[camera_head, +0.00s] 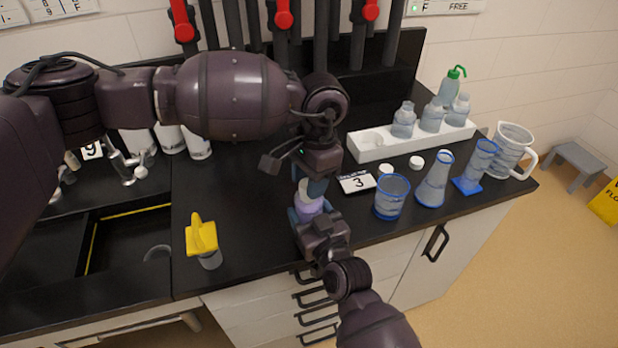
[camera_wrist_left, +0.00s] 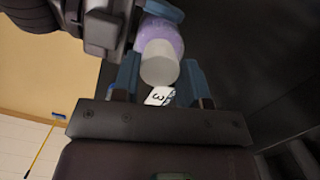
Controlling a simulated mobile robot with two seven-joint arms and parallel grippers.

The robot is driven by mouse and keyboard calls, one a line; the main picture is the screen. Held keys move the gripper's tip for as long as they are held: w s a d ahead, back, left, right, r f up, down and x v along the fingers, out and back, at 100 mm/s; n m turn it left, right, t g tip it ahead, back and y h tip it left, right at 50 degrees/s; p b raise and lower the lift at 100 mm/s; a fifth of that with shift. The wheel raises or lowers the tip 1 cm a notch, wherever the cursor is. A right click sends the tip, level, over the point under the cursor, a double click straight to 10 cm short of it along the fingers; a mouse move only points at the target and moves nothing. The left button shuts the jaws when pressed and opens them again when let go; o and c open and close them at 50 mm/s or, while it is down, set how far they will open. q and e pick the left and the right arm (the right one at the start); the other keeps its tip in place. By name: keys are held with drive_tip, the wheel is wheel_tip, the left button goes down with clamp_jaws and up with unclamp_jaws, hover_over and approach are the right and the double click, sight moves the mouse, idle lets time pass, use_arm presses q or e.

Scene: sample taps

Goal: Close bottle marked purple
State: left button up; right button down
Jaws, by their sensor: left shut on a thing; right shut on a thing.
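The bottle marked purple (camera_head: 310,206) stands upright near the front edge of the black counter. Its lilac body also shows in the left wrist view (camera_wrist_left: 163,31). My right gripper (camera_head: 311,213) comes from the front and is shut on the bottle body. A white cap (camera_wrist_left: 159,64) sits at the bottle's mouth, between the fingers of my left gripper (camera_wrist_left: 161,78). In the head view the left gripper (camera_head: 307,182) points down from above and is shut on the cap (camera_head: 302,187). The fingers partly hide cap and bottle, so I cannot tell whether the cap is fully seated.
A card marked 3 (camera_head: 357,182) lies right of the bottle. A blue-rimmed beaker (camera_head: 391,198), a flask (camera_head: 435,182), a cylinder (camera_head: 475,168) and a jug (camera_head: 509,151) stand further right. A white rack (camera_head: 371,150) is behind. A yellow-topped item (camera_head: 202,236) and a sink are left.

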use_arm(q)
drive_tip(key=shift+m, duration=1.1)
drive_tip(key=o, duration=0.9)
drive_tip(key=shift+r, duration=2.25)
drive_tip(key=shift+c, duration=0.5)
